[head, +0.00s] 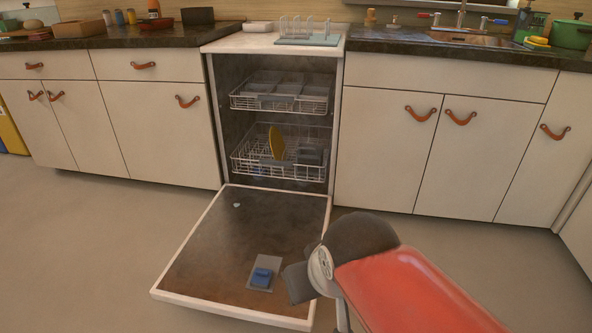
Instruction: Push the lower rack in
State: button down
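The lower rack (250,166) is a white wire basket low in the open dishwasher (214,120). Its front edge is near the cavity mouth, behind the hinge line of the lowered door; I cannot tell exactly how deep it sits. A yellow plate (277,142) stands in it, with a grey basket (309,156) to its right. My red arm enters from the lower right. The dark end of my gripper (297,283) is over the right edge of the door, in front of and apart from the rack. Its fingers cannot be made out.
The upper rack (280,102) sits inside above. The door (215,250) lies lowered, with a blue tablet or dispenser piece (262,277) on its inner face. Cabinets with leather pulls (188,101) flank the dishwasher. The floor (80,240) to the left is clear.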

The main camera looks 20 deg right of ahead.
aim_at(271, 163)
jog(key=l+u, duration=0.25)
jog(key=l, duration=1.2)
jog(key=i+l+u, duration=0.1)
jog(key=i+l, duration=0.3)
jog(key=i, duration=0.25)
jog(key=i+l+u, duration=0.1)
jog(key=i+l, duration=0.4)
jog(key=i, duration=0.15)
